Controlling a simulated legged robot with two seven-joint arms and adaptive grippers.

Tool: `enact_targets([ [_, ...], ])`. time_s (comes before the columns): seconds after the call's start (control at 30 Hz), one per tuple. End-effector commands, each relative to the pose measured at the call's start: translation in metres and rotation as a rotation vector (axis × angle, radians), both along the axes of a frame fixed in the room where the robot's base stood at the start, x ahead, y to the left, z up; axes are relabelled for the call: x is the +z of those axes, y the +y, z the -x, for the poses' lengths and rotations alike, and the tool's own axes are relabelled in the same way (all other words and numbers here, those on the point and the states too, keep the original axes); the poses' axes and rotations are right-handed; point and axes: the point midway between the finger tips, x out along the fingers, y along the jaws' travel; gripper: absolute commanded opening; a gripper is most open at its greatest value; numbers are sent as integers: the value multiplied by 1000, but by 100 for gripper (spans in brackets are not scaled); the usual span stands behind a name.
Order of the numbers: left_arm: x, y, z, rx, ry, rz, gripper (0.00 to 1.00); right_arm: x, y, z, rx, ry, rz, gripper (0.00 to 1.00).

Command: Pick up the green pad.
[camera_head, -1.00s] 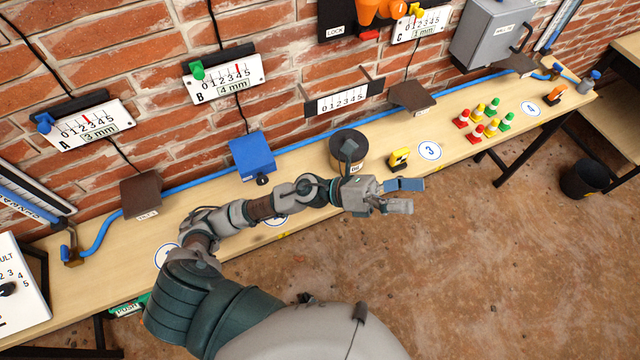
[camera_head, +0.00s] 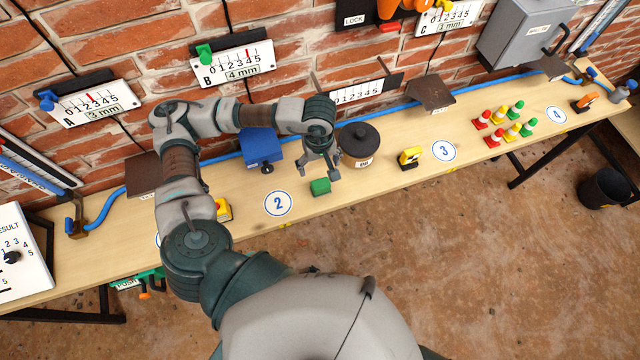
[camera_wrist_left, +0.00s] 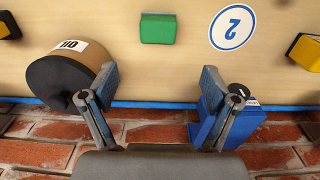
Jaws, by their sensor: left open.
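The green pad (camera_head: 320,187) is a small green block on the wooden bench, just right of the round number 2 mark (camera_head: 277,203). My left gripper (camera_head: 324,172) is above the bench near the pad, fingers pointing down, open and empty. In the left wrist view the pad (camera_wrist_left: 158,28) lies at the upper middle, beyond and between the two spread fingertips (camera_wrist_left: 158,85), with a gap to them. My right gripper is in neither view.
The dark-lidded canister (camera_head: 358,144) stands right of the gripper. A yellow block (camera_head: 409,156) and several coloured cones (camera_head: 497,124) are farther right. The brick wall (camera_head: 285,55) backs the bench (camera_head: 375,184).

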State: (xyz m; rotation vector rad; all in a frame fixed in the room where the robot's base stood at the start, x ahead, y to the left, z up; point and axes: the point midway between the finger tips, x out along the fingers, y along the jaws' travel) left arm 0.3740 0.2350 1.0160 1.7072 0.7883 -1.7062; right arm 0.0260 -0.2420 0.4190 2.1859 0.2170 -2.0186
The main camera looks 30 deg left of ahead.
Motion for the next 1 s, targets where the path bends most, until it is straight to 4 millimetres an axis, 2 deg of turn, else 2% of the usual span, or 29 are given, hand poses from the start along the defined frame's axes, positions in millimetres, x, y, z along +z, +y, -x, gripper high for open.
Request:
enact_targets([
  [0.1,-27,-2,1,-1,5,0,88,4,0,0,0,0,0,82],
  [0.2,-45,-2,1,-2,3,1,88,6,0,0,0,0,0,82],
  [0.47,-67,-1,1,-1,3,3,88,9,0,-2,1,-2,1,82],
  [0.7,-104,-3,2,-1,2,4,88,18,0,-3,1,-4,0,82],
  [0.8,-111,-3,2,-1,2,4,88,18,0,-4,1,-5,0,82],
  [1.0,-113,-3,2,-1,0,4,88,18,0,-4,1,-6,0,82],
])
